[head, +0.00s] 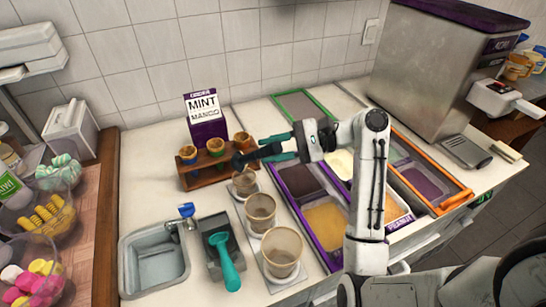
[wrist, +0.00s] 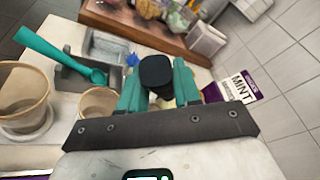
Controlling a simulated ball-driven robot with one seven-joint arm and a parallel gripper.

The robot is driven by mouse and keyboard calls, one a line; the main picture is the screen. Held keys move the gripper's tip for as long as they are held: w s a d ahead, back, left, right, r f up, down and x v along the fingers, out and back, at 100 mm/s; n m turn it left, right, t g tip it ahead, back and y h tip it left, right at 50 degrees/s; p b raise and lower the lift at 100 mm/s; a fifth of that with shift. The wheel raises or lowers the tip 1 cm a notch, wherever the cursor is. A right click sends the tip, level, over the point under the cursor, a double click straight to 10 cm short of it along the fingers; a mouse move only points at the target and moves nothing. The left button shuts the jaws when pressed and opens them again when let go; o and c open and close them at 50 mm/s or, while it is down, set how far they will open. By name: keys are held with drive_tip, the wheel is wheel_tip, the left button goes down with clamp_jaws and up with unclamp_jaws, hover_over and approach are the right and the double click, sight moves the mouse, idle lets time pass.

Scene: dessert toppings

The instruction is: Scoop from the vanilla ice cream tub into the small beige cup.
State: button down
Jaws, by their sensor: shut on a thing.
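My gripper (head: 283,148) reaches left over the counter, its teal fingers shut on a dark scoop-like tool. The tool (head: 245,157) points left, just above the small beige cup (head: 245,183), the rearmost in a row of cups. In the wrist view its dark end (wrist: 155,72) shows between the fingers; whether it carries ice cream cannot be told. The small cup is mostly hidden in the wrist view.
Larger beige cups (head: 261,212) (head: 282,250) stand in front of the small one. A wooden cone rack (head: 212,172) is close at left. A teal scoop (head: 229,268) rests in a holder beside the sink (head: 153,267). A mint mango box (head: 207,120) stands behind.

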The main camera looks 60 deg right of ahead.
drive_tip(key=shift+f+m+t+b, duration=0.3)
drive_tip(key=shift+m+t+b, duration=0.2)
drive_tip(key=shift+m+b, duration=0.15)
drive_tip(key=shift+r+m+t+h+p, duration=0.3)
drive_tip(key=shift+r+m+p, duration=0.1)
drive_tip(key=shift+p, duration=0.2)
drive_tip(key=m+t+h+p, duration=0.1)
drive_tip(key=m+p, duration=0.1)
drive_tip(key=m+t+h+p, duration=0.1)
drive_tip(key=m+p, duration=0.2)
drive_tip(key=shift+d+f+t+h, duration=0.1)
drive_tip(key=shift+f+t+h, duration=0.1)
drive_tip(key=shift+t+h, duration=0.15)
drive_tip(key=shift+w+f+m+t+h, duration=0.1)
drive_tip(key=shift+m+t+h, duration=0.15)
drive_tip(key=shift+m, duration=0.1)
drive_tip(key=shift+d+f, duration=0.1)
drive_tip(key=shift+f, duration=0.55)
drive_tip(key=shift+r, duration=0.1)
wheel_tip(320, 180, up, 2)
drive_tip(key=shift+p, duration=1)
drive_tip(key=shift+r, duration=1.9)
